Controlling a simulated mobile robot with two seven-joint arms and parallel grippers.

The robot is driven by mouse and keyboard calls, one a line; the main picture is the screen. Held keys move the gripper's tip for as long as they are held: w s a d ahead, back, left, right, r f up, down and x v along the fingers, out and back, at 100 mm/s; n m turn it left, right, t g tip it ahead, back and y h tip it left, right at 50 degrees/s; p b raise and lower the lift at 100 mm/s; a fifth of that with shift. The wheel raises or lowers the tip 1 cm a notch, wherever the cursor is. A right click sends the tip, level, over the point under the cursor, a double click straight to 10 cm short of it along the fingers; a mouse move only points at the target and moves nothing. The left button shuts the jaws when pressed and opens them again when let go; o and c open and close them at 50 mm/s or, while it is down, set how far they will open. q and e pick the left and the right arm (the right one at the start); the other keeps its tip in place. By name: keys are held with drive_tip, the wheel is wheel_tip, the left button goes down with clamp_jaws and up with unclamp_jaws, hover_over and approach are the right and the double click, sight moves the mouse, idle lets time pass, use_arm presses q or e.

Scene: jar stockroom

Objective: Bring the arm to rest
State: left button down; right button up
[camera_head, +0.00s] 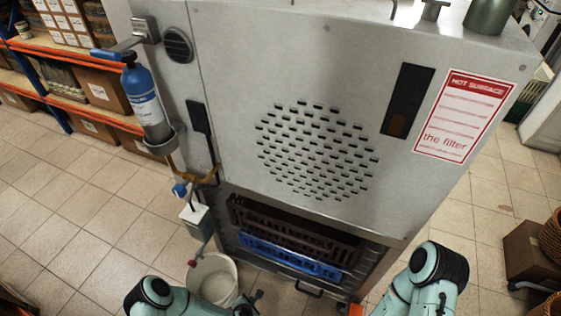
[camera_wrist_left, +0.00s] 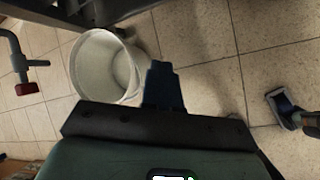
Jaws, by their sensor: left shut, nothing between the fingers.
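My left gripper (camera_head: 248,301) shows at the bottom edge of the head view, small and dark, just right of a white bucket. In the left wrist view the left gripper (camera_wrist_left: 164,85) points up the picture with its fingers together and nothing between them. My teal left arm (camera_head: 160,297) is bent low at the bottom of the head view. My teal right arm (camera_head: 432,275) is folded at the lower right; its gripper is out of view.
A metal machine (camera_head: 300,60) with a hot-surface sign (camera_head: 465,115) fills the middle. Its lower bay holds a blue crate (camera_head: 290,257). The white bucket (camera_head: 214,280) stands on the floor near my left gripper. Shelves with boxes (camera_head: 105,90) stand left; tiled floor between is clear.

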use_arm(q)
drive_tip(key=s+r+m+g+h+p, duration=0.2)
drive_tip(key=s+r+m+g, duration=0.5)
drive_tip(key=s+r+m, duration=1)
drive_tip(key=s+m+p, duration=0.1)
drive_tip(key=s+m, duration=0.2)
drive_tip(key=m, duration=0.1)
drive_tip(key=shift+s+a+m+g+h+p, duration=0.15)
drive_tip(key=shift+a+m+g+h+p, duration=0.15)
drive_tip(key=shift+a+m+g+p, duration=0.1)
use_arm(e)
drive_tip(key=r, duration=0.1)
drive_tip(key=w+r, duration=0.1)
drive_tip(key=r, duration=0.2)
drive_tip(key=shift+w+d+r, duration=0.1)
drive_tip(key=shift+w+r, duration=0.2)
drive_tip(key=shift+r, duration=0.05)
